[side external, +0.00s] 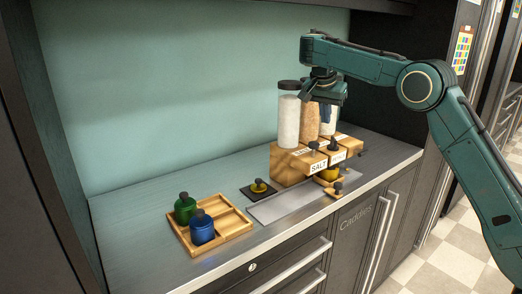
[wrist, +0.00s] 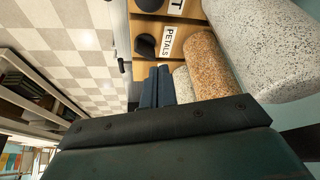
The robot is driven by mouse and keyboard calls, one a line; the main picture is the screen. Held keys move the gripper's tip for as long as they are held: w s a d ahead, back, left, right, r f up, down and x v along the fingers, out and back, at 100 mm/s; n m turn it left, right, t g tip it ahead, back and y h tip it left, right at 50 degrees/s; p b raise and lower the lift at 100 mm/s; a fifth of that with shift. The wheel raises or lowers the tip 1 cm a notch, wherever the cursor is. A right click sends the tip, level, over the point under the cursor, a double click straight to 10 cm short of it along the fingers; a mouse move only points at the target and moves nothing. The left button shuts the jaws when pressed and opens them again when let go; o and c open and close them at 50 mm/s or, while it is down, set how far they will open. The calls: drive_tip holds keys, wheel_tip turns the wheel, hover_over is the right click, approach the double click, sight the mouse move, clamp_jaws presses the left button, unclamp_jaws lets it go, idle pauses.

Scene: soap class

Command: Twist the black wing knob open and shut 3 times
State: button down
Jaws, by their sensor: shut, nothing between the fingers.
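Black wing knobs sit on the front of the wooden dispenser block (side external: 285,166). One knob (wrist: 145,46) is beside the PETALS label in the wrist view, and another (wrist: 149,5) is beside a label ending in T. In the side view, a knob (side external: 313,146) stands by the SALT label and another (side external: 333,143) stands to its right. I cannot tell which knob the task means. My gripper (side external: 325,113) is shut and empty, fingers pointing down by the clear cylinders, above the knobs and apart from them. Its blue fingers (wrist: 158,88) also show in the wrist view.
Clear cylinders of white (side external: 288,121) and orange-brown (side external: 309,122) grains stand on the block, close to my gripper. A yellow jar (side external: 329,174) is below the block's front. A wooden tray (side external: 233,217) holds green (side external: 185,209) and blue (side external: 202,229) jars.

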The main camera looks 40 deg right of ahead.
sight(335, 139)
drive_tip(key=c, duration=1.6)
unclamp_jaws()
drive_tip(key=shift+o, duration=0.4)
drive_tip(key=shift+s+d+r+n, duration=0.3)
drive_tip(key=shift+d+r+n, duration=0.15)
drive_tip(key=shift+r, duration=0.2)
drive_tip(key=s+r+n+t+y, duration=0.1)
drive_tip(key=s+r+n, duration=0.3)
drive_tip(key=s+n, duration=0.1)
drive_tip(key=shift+s+a+n+t+y, duration=0.15)
drive_tip(key=shift+a+n+t+y, duration=0.2)
drive_tip(key=shift+n, duration=0.2)
drive_tip(key=shift+d, duration=0.15)
drive_tip(key=x, duration=1.3)
drive_tip(key=shift+w+d+f, duration=0.1)
drive_tip(key=shift+w+f, duration=0.1)
drive_tip(key=shift+f, duration=0.1)
